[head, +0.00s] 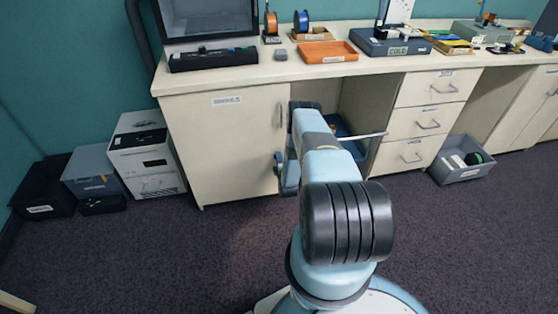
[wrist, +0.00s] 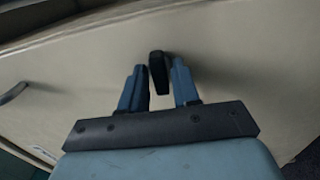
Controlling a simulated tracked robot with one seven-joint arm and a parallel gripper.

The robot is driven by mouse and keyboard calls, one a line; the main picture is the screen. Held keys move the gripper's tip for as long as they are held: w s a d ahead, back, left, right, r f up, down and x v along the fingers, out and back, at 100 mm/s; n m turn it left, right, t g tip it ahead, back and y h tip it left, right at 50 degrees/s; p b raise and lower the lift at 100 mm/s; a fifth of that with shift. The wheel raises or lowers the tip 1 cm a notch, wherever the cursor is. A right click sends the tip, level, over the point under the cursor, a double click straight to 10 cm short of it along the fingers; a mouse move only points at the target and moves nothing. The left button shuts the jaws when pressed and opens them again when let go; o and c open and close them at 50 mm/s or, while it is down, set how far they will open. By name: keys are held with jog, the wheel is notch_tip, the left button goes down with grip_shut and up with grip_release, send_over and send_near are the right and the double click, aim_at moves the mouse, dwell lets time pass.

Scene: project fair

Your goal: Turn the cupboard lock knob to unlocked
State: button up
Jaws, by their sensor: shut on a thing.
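The cupboard (head: 232,145) has a cream door with a small label near its top and a vertical handle (head: 281,115) at its right edge. In the wrist view the dark lock knob (wrist: 158,70) stands out from the pale door (wrist: 225,50), between the two fingers of my gripper (wrist: 158,84). My gripper is shut on the knob, its body facing the door. In the head view my arm covers most of the gripper (head: 281,172) and the knob. I cannot read any lock marking or tell the lock's state.
Right of the cupboard are an open bay with a blue bin (head: 345,130) and a drawer unit (head: 425,120). A grey crate (head: 462,172) stands on the floor at right. A white box (head: 147,155) and darker bins stand at left. The front carpet is clear.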

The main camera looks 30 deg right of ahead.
jog(key=shift+f+m, duration=0.1)
jog(key=shift+m, duration=0.2)
jog(key=m, duration=0.9)
jog(key=shift+s+f, duration=0.1)
jog(key=shift+s, duration=0.05)
jog(key=m, duration=0.4)
grip_shut()
grip_release()
jog(key=shift+m, duration=2.1)
grip_shut()
jog(key=o, duration=0.8)
grip_release()
